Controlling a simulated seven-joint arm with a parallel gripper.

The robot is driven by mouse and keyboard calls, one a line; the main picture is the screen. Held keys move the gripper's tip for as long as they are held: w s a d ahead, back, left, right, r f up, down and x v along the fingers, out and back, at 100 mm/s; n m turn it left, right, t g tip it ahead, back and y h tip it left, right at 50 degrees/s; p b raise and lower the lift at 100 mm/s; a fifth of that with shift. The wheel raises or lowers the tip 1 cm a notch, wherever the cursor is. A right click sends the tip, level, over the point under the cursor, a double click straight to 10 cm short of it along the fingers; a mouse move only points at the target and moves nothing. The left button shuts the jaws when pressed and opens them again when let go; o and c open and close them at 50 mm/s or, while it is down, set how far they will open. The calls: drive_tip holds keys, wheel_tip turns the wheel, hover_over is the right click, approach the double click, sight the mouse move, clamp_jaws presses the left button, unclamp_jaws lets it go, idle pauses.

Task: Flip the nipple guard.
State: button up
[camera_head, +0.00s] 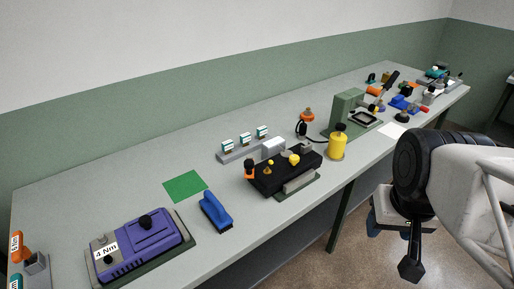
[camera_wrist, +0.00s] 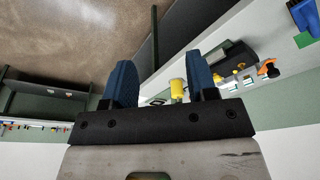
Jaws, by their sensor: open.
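I cannot tell for sure which thing is the nipple guard. A black fixture (camera_head: 284,174) with yellow knobs and an orange-topped part stands near the front edge of the bench, mid-picture; it also shows at the right of the wrist view (camera_wrist: 238,58). My gripper (camera_head: 392,250) hangs in front of the bench at the right, over the floor and apart from everything on the bench. In the wrist view its two blue fingers stand wide apart with nothing held between them (camera_wrist: 162,70).
The bench (camera_head: 95,204) also carries a purple 4 Nm device (camera_head: 145,243), a blue tool (camera_head: 215,212), a green mat (camera_head: 185,186), a yellow bottle (camera_head: 337,143) and a green press (camera_head: 348,112). Small items crowd its far end. The left back of the bench is clear.

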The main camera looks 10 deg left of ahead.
drive_tip(key=shift+w+a, duration=0.1)
drive_tip(key=c, duration=0.5)
drive_tip(key=shift+w+a+r, duration=0.2)
drive_tip(key=shift+w+a, duration=0.1)
drive_tip(key=shift+w, duration=0.25)
clamp_jaws()
drive_tip(key=w+a+n+h, duration=0.1)
drive_tip(key=w+a+h, duration=0.2)
drive_tip(key=w+a, duration=1.2)
drive_tip(key=w+a+f+t, duration=0.1)
drive_tip(key=a, duration=1.1)
drive_tip(key=w+a+f+n+t+h, duration=0.1)
drive_tip(key=w+a+t, duration=0.1)
drive_tip(key=a, duration=1)
drive_tip(key=shift+w+a+f, duration=0.2)
drive_tip(key=shift+w+a, duration=0.1)
drive_tip(key=shift+a, duration=0.05)
